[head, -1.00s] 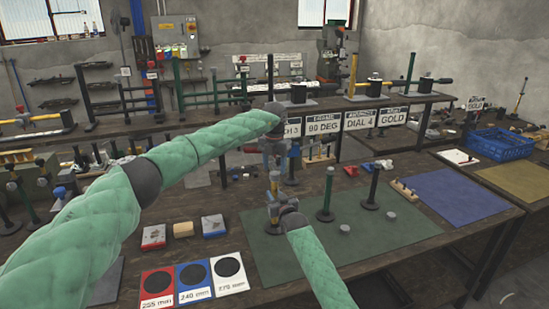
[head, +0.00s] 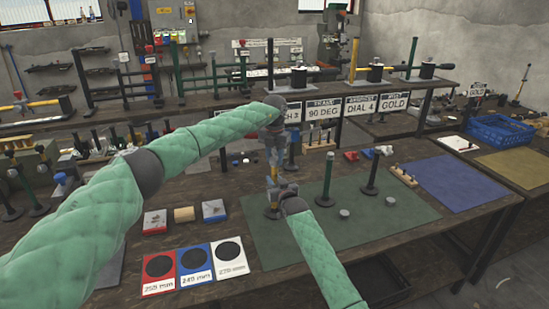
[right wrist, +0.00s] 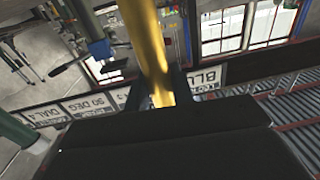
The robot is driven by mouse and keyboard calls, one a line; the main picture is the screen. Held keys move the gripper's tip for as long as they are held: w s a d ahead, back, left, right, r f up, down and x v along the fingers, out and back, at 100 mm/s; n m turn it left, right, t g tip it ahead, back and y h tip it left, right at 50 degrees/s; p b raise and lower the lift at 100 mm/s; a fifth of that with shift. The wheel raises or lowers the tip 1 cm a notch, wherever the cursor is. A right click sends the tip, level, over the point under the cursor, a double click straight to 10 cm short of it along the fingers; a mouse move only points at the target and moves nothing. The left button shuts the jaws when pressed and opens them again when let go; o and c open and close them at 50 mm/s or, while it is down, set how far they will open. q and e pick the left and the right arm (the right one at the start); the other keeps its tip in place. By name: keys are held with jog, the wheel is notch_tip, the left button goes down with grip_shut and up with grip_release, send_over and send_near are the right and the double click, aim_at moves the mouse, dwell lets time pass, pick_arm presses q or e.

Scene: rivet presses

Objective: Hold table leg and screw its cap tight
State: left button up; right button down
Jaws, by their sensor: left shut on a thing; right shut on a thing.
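A yellow table leg (head: 273,172) stands roughly upright over the left part of the dark green mat (head: 300,240). It also shows as a yellow post (right wrist: 147,40) in the right wrist view. My right gripper (head: 276,188) is shut around the leg low down, its jaws on both sides of the post. My left gripper (head: 275,155) reaches down from above and is shut at the leg's upper end, apparently on its cap, which is hidden by the fingers. Two loose grey caps (head: 344,213) (head: 391,201) lie on the mat.
A green leg (head: 326,182) and a black leg (head: 371,176) stand to the right. Sample cards (head: 194,265) lie at the front left. Signs (head: 361,105) hang behind on a raised shelf. A blue mat (head: 455,182) is at right. The mat's front right is clear.

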pick_arm(q)
jog(key=o, duration=1.2)
jog(key=shift+c, duration=0.2)
notch_tip(320, 180, up, 12)
pick_arm(e)
jog(key=c, duration=1.1)
grip_release()
